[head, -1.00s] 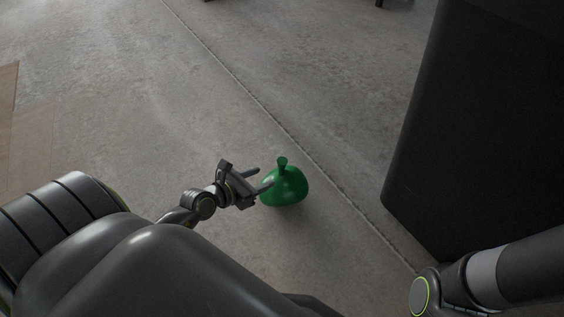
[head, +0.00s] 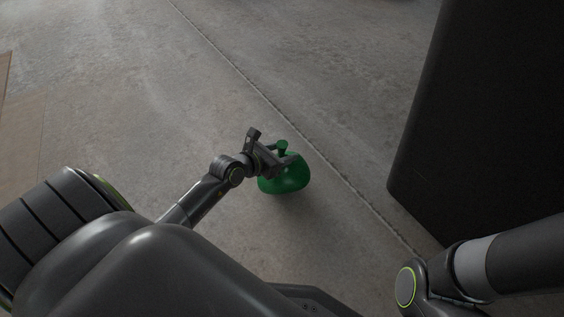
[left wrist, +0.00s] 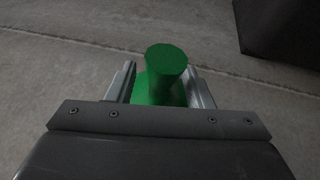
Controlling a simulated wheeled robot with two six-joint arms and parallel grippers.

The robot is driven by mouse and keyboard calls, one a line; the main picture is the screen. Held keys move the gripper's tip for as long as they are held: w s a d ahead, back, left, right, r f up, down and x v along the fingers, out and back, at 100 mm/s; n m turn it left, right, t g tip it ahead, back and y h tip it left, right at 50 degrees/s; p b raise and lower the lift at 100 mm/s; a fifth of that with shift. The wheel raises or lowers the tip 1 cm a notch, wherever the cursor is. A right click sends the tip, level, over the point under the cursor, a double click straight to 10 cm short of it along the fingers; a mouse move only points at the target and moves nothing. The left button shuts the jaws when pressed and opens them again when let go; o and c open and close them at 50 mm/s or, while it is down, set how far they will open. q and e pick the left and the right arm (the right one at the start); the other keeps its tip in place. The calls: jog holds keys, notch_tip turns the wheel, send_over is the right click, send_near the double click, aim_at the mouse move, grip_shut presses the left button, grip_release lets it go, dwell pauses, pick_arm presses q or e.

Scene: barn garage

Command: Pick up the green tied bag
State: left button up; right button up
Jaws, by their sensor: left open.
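The green tied bag (head: 287,182) stands upright on the concrete floor, with its narrow knotted neck on top. My left gripper (head: 283,153) is open at the neck of the bag, above its round body. In the left wrist view, the green neck (left wrist: 165,68) rises between the two open fingers of my left gripper (left wrist: 163,84), with gaps beside it. The gripper hides part of the bag in the head view. My right arm shows at the lower right, but its gripper is out of view.
A large black bin-like object (head: 480,120) stands on the right, and its corner also shows in the left wrist view (left wrist: 285,32). A brown flat sheet (head: 22,140) lies at the far left. The floor around the bag is clear.

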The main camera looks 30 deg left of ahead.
pick_arm(q)
grip_shut()
dwell(0.3)
jog(key=shift+w, duration=0.1)
jog(key=shift+r, duration=0.1)
